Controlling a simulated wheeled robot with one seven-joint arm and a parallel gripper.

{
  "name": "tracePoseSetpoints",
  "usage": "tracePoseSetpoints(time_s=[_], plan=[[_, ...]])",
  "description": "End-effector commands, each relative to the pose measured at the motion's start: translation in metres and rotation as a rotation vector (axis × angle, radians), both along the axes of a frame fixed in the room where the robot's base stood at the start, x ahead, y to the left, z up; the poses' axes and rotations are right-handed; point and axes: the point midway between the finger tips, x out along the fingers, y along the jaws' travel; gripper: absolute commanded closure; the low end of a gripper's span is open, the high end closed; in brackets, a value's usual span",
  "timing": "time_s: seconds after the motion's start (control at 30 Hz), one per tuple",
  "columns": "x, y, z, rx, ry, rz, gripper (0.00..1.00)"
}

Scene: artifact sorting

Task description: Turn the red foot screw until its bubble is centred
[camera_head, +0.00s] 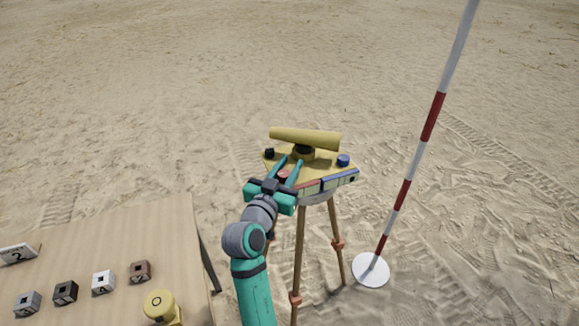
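The yellow levelling instrument (322,166) stands on a tripod, with a yellow telescope (305,139) on top. The red foot screw (283,176) is at its near left corner and shows between the two teal fingers of my gripper (292,162). The fingers are apart, with a gap seen around the screw; contact is not visible. A blue screw (343,160) is at the right and a black screw (269,153) at the far left. A red-edged vial strip (310,187) and a blue-edged one (341,180) run along the front edges. The bubbles are too small to read.
A wooden table (180,230) at lower left holds several marked cubes, a white numbered card (18,254) and a yellow object (159,305). A red-and-white pole (420,150) on a white disc (371,270) stands at right. The tripod legs (299,250) stand on open sand.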

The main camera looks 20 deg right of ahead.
Motion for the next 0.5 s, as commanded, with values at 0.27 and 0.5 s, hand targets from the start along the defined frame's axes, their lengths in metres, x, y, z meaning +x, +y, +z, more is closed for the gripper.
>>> tracePoseSetpoints(time_s=[0.27,0.5], plan=[[-0.0006,-0.0012,-0.0006,0.001,0.001,0.012,0.95],[0.0005,0.0004,-0.0009,0.001,0.001,0.091,0.95]])
